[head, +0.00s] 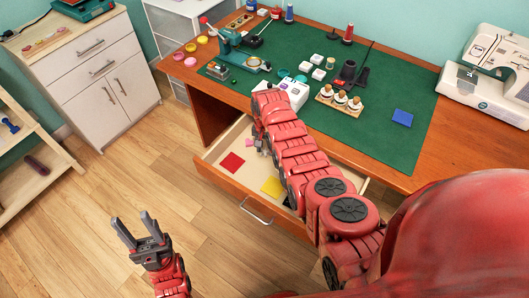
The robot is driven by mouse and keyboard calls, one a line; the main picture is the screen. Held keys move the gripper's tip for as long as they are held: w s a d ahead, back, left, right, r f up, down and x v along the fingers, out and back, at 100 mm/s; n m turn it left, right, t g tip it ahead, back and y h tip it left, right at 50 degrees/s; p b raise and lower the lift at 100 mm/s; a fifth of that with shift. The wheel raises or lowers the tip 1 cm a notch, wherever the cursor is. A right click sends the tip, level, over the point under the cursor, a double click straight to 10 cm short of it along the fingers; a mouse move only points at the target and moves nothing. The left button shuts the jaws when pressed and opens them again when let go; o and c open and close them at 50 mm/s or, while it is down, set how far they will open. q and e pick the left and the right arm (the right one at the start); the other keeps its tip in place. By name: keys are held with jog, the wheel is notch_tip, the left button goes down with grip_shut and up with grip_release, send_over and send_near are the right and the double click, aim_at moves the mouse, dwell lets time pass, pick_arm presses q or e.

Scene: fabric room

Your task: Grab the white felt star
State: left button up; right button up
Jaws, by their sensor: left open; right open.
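I cannot make out a white felt star; my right arm covers part of the open drawer (215,159). A dark piece (287,201) is partly hidden by my arm. My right gripper (262,149) is over the drawer near the purple piece, small and partly hidden by its own arm. My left gripper (132,233) is open and empty above the wooden floor, left of the drawer.
A sewing machine (490,75) stands at right. A white cabinet (100,65) is at left. The floor between is clear.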

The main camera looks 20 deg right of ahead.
grip_shut()
jog(key=shift+r, duration=0.1)
